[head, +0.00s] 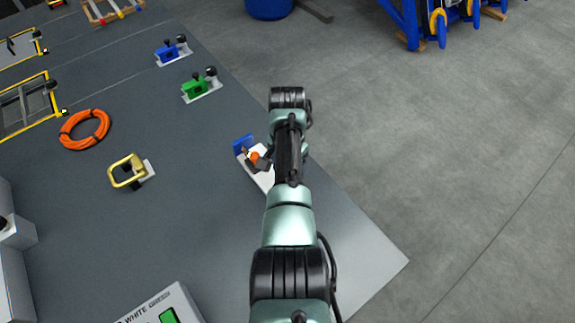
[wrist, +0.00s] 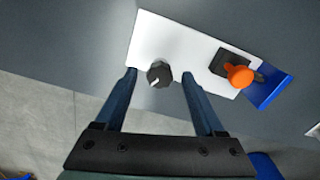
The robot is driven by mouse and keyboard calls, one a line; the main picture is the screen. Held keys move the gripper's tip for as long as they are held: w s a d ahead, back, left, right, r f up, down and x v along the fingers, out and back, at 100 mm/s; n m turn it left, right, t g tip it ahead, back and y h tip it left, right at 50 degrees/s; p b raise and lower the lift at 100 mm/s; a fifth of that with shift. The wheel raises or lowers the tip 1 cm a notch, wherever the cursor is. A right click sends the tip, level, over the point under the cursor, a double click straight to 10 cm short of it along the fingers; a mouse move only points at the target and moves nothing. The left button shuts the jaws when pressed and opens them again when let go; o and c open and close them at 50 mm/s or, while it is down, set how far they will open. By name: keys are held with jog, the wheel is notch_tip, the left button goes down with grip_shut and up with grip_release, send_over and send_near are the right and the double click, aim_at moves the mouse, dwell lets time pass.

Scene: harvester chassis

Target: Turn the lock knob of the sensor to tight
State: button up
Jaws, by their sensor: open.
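The sensor is a white plate (wrist: 190,48) with a blue end piece (wrist: 270,90), an orange knob (wrist: 239,76) on a black block, and a black lock knob (wrist: 159,73). A white mark on the lock knob points to the lower left in the wrist view. My gripper (wrist: 159,77) is open, its two fingertips on either side of the lock knob with visible gaps. I cannot tell how deep the fingers reach. In the head view my arm covers part of the white plate (head: 263,180), and the lock knob is hidden.
A yellow handle (head: 127,171), an orange ring coil (head: 84,129), a green device (head: 196,87) and a blue device (head: 171,51) sit on the grey deck (head: 190,220). The deck's right edge runs close by the sensor. Open floor lies beyond it.

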notch_tip(320, 180, up, 13)
jog(key=shift+b, duration=0.35)
dwell(0.5)
jog(key=w+r+n+t, duration=0.1)
jog(key=w+r+t, duration=0.25)
jog(key=r, duration=0.35)
jog(key=w+r+n+t, duration=0.2)
jog(key=r+t, duration=0.3)
jog(key=r, duration=0.2)
jog(key=w+r+n+t, duration=0.1)
jog(key=w+r+t, duration=0.25)
jog(key=r, duration=0.45)
jog(key=s+r+n+t, duration=0.1)
jog(key=s+r+t, duration=0.45)
jog(key=r, duration=0.55)
jog(key=s+r+n+t, duration=0.2)
jog(key=s+r+t, duration=0.4)
jog(key=r, duration=0.5)
jog(key=s+r+t, duration=0.2)
jog(key=s+r, duration=0.2)
jog(key=s, duration=0.2)
jog(key=s+r+n+t, duration=0.1)
jog(key=s+r, duration=0.3)
jog(key=s, duration=0.2)
jog(key=shift+s+a+r+t, duration=0.15)
jog(key=shift+s+a+t, duration=0.2)
jog(key=shift+a, duration=0.05)
